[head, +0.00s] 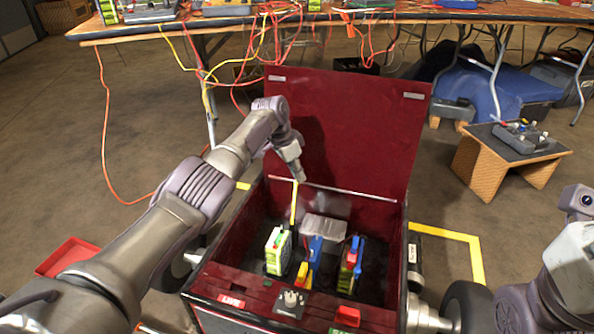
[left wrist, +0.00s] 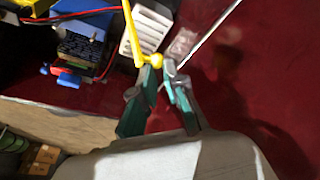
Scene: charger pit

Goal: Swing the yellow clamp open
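The yellow clamp (head: 294,203) stands as a thin upright bar in the open red box, near its left rear. In the left wrist view, its yellow arm (left wrist: 131,30) ends in a round knob (left wrist: 155,60). My left gripper (head: 300,178) is over the box, pointing down near the bar's top. In the left wrist view, its teal-padded fingers (left wrist: 160,68) are a little apart, with the knob right at their tips. The knob overlaps the left fingertip; I cannot tell whether they touch. The clamp's lower end is hard to make out. My right gripper's fingers are not in view.
The box (head: 237,240) holds a green-and-white battery (head: 278,251), a blue-and-yellow clamp (head: 311,262) and another battery unit (head: 349,265). Its raised lid (head: 350,130) stands behind. A cable-strewn table (head: 400,15) is at the back. A small stand (head: 490,165) is at right.

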